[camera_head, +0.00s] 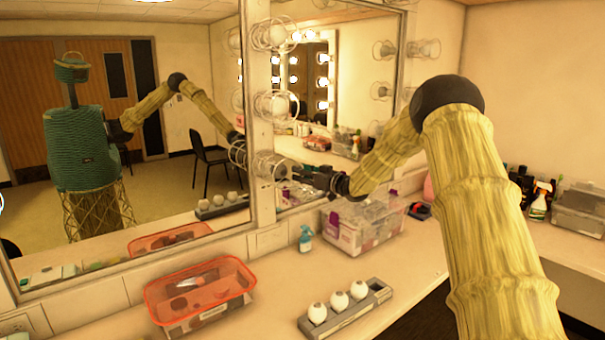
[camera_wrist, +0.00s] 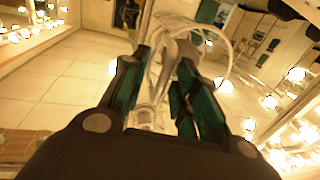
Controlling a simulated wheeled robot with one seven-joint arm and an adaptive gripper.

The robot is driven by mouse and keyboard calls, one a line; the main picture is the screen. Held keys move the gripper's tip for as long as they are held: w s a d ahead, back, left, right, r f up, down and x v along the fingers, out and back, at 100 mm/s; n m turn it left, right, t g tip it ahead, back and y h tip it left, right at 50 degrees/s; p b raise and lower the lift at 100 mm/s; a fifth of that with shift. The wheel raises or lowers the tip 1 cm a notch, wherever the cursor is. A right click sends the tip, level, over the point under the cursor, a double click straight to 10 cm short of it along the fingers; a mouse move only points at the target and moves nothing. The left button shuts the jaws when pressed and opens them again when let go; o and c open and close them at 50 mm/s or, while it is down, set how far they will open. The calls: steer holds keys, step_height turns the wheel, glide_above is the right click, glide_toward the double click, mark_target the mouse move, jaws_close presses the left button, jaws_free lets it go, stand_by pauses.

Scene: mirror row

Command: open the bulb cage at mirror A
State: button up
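My gripper (camera_head: 308,176) is at the lowest wire bulb cage (camera_head: 268,164) in view on the post between the two mirrors, its fingers pointing left at it. In the wrist view, my gripper (camera_wrist: 166,58) has its fingers apart. The cage's clear ring (camera_wrist: 229,60) and a pale, greyish part show beyond and between the fingertips. I cannot tell whether the fingers touch it. The cage looks closed around its socket, but its latch is too small to make out. Two more cages, an upper one (camera_head: 273,35) and a middle one (camera_head: 277,106), are above it.
The left mirror (camera_head: 170,120) reflects my body and a chair.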

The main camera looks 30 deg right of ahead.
steer(key=shift+a, duration=0.1)
steer(key=shift+c, duration=0.5)
jaws_close()
steer(key=shift+w+a, duration=0.1)
